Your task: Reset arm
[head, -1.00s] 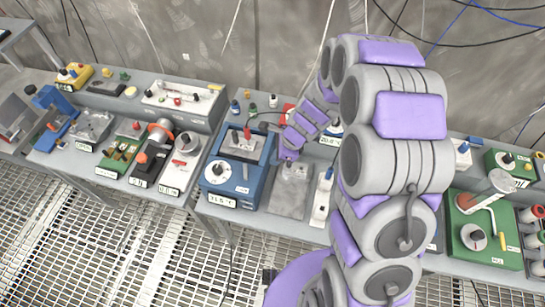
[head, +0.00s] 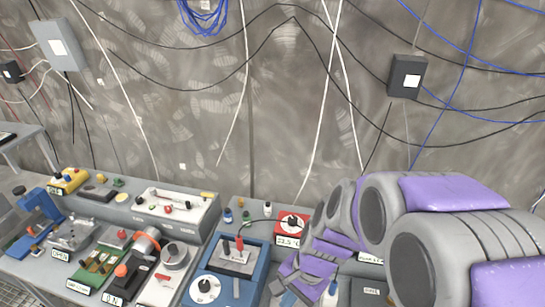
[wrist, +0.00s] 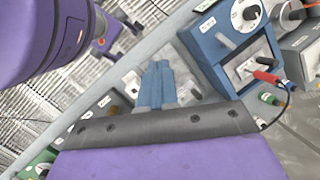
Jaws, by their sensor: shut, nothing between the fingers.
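My gripper (wrist: 162,70) shows in the wrist view with its two blue-grey fingers together and nothing between them. It is above the bench, beside a blue box (wrist: 215,42) with a dial and red and black plugs. In the head view my grey and purple arm fills the lower right and reaches toward the bench. The same blue box (head: 254,283) stands left of the arm's far end. The fingertips are hard to make out in the head view.
The bench carries several instruments, including a red-topped box (head: 292,223) and a grey panel (head: 150,213). A concrete wall behind has hanging cables, a grey box (head: 57,46) and a dark box (head: 406,75). Grated floor (wrist: 60,95) shows in the wrist view.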

